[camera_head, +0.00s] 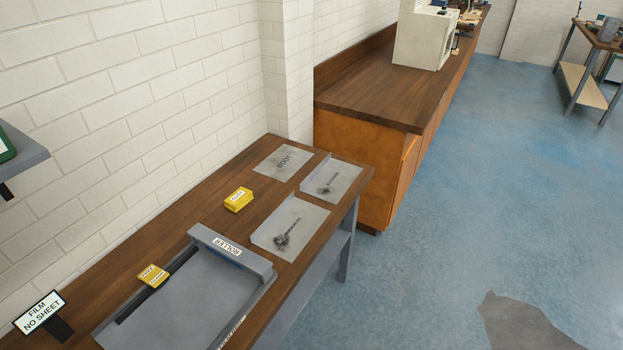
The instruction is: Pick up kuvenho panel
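No label that I can read as kuvenho shows in the head view. Three grey sheet panels lie on the wooden workbench. The back panel (275,158) is flat and bears dark lettering, too small to read for sure. The right panel (345,175) has a raised edge and a dark picture. The front panel (305,217), the largest, also has a raised edge and a dark picture. I cannot tell which one is the kuvenho panel. Neither of my grippers is in view.
A grey tray (190,310) with an upside-down "ROLLER" label fills the bench's front. Yellow labelled blocks lie near the wall (238,201) and on the tray's edge (153,275).

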